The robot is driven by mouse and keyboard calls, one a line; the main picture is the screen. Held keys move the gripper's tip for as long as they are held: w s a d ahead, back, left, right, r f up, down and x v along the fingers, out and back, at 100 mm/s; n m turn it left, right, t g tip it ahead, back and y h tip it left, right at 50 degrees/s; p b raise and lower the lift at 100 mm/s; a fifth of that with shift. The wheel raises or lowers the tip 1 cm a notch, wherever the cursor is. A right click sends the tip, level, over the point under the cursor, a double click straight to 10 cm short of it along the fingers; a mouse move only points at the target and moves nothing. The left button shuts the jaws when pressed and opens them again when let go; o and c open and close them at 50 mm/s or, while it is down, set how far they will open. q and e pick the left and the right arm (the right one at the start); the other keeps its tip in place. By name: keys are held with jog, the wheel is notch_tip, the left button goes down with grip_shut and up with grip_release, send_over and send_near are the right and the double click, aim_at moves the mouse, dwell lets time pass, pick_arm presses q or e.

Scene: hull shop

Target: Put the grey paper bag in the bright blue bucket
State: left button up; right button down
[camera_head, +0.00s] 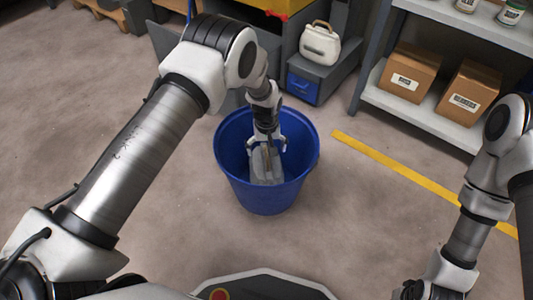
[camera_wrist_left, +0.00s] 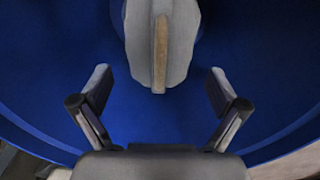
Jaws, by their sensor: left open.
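The bright blue bucket (camera_head: 266,196) stands on the floor in the middle of the head view. The grey paper bag (camera_head: 267,165) is inside the bucket, below my left gripper (camera_head: 267,146). In the left wrist view the bag (camera_wrist_left: 176,45) shows grey with a tan strip, against the blue bucket inside (camera_wrist_left: 130,120). My left gripper (camera_wrist_left: 160,85) is open, its fingers spread apart and clear of the bag's visible lower end. My right gripper (camera_head: 412,291) is at the bottom right of the head view, too cut off to judge.
A grey shelf (camera_head: 445,122) with cardboard boxes (camera_head: 408,73) stands at the right. A cabinet with a blue drawer (camera_head: 303,88) and a white bag-like case (camera_head: 320,44) stands behind the bucket. A yellow floor line (camera_head: 400,170) runs right of it. Floor around the bucket is clear.

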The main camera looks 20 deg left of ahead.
pick_arm(q)
notch_tip(320, 180, up, 4)
jog(key=shift+r+p, duration=0.2)
jog(key=shift+p, duration=0.45)
